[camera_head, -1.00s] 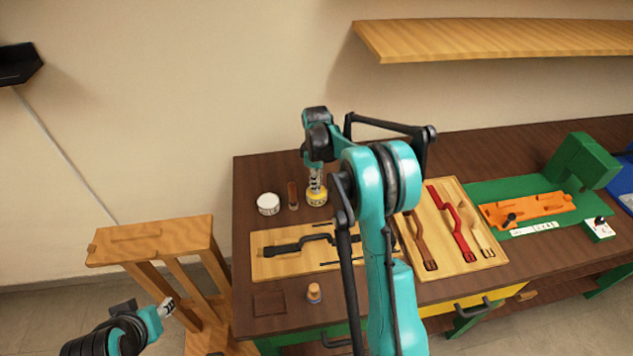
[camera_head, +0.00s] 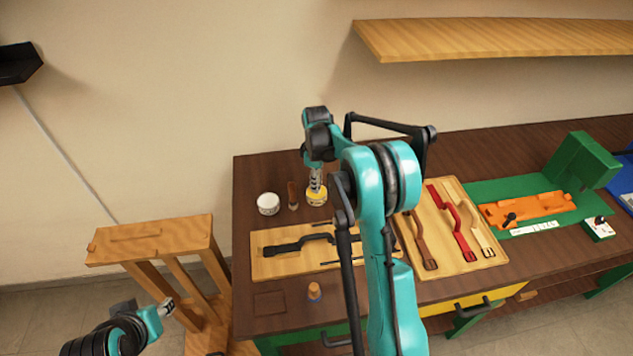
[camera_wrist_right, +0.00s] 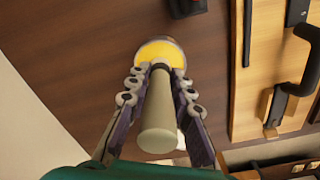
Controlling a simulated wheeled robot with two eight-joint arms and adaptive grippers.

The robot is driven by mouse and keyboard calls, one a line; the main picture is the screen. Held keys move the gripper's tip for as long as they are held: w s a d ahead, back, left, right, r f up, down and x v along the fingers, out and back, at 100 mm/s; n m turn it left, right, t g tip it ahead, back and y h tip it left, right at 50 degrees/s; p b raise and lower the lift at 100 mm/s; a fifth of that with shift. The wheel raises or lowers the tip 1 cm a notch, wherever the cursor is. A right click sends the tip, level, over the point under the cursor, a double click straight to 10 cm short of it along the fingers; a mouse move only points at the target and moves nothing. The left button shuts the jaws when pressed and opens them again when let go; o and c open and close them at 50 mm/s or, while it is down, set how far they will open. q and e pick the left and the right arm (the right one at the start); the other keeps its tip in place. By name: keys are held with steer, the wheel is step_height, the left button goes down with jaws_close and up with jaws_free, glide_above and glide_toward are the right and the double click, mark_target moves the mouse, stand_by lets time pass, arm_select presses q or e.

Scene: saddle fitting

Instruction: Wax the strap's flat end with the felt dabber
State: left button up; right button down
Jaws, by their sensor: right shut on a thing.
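My right gripper (camera_head: 315,184) is low over a yellow wax tin (camera_head: 316,199) at the back left of the workbench. In the right wrist view its fingers (camera_wrist_right: 160,84) are shut on the pale round handle of the felt dabber (camera_wrist_right: 157,128). The dabber's far end points at the yellow wax (camera_wrist_right: 160,49); whether it touches is hidden. A black strap (camera_head: 290,246) lies on a light wooden board (camera_head: 265,268), partly behind my right arm. My left gripper (camera_head: 167,306) is low at the left, by a wooden stand; its jaws are too small to read.
A white tin (camera_head: 268,203) and a brown brush (camera_head: 293,196) stand left of the yellow tin. Brown, red (camera_head: 455,225) and tan straps lie on another board. The wooden stand (camera_head: 150,240) is left of the bench.

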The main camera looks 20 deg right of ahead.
steer(key=shift+r+p, duration=2.2)
steer(key=shift+r, duration=1.25)
